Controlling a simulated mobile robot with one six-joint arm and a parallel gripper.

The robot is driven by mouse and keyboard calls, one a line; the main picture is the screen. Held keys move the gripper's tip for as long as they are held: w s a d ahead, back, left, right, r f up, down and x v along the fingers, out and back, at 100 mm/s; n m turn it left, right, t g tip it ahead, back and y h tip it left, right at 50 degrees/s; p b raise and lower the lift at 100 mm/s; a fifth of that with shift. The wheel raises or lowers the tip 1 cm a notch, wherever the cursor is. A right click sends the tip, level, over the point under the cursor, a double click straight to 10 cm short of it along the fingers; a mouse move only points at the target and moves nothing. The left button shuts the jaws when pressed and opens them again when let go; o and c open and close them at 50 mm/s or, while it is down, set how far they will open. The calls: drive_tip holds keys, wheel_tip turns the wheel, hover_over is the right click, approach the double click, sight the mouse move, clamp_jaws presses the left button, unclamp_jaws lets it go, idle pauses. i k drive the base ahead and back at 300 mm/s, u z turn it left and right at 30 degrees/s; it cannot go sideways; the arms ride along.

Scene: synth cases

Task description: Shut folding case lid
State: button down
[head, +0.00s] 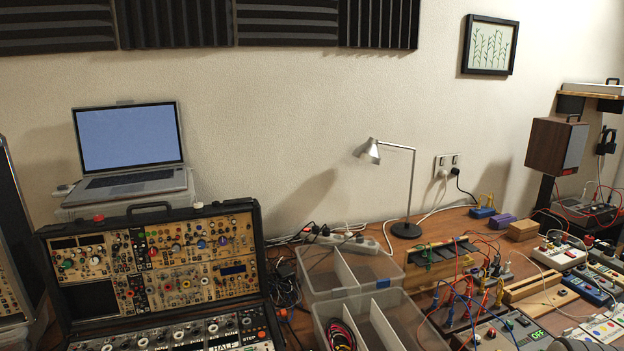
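A black folding synth case (258,245) stands open at the lower left. Its lid (155,257) is raised and leans slightly back, with tan modules, knobs and a dark empty slot on its inner face. A black handle (150,207) is on the lid's top edge. The base (185,335) carries a row of knobs, and its front is cut off by the picture's bottom edge. Part of another dark case (15,250) with a tan panel shows at the left edge. My gripper is not in view.
A laptop (130,150) sits on a raised support behind the lid. Clear divided bins (350,270) and bundled black cables stand right of the case. A desk lamp (407,230), patch cables and several small devices fill the wooden table to the right.

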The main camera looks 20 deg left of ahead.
sight(127, 286)
drive_tip(key=z, duration=0.45)
drive_tip(key=k, duration=1.6)
drive_tip(key=u, duration=1.35)
drive_tip(key=i, duration=0.95)
drive_tip(key=z, duration=0.05)
